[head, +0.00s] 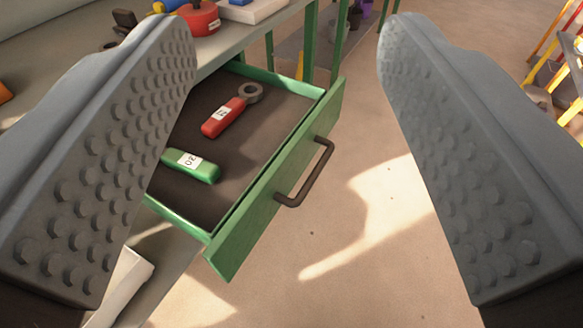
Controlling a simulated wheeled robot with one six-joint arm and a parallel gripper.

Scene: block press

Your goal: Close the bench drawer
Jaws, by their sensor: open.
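The bench drawer (271,178) is green with a dark inside, and it stands pulled out from under the bench. A dark bar handle (318,178) is fixed to its green front. A red-handled tool (223,117) with a grey ring end and a green-handled piece (191,166) lie in the drawer, both with white labels. My gripper (290,45) is open and empty, its two grey studded fingers wide apart on either side of the drawer front and handle in the picture. The left finger hides the drawer's left part. No contact with the drawer shows.
A green bench leg (309,45) stands behind the drawer. A yellow and red rack (562,65) is at the far right. The sunlit floor (372,225) right of the drawer looks clear.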

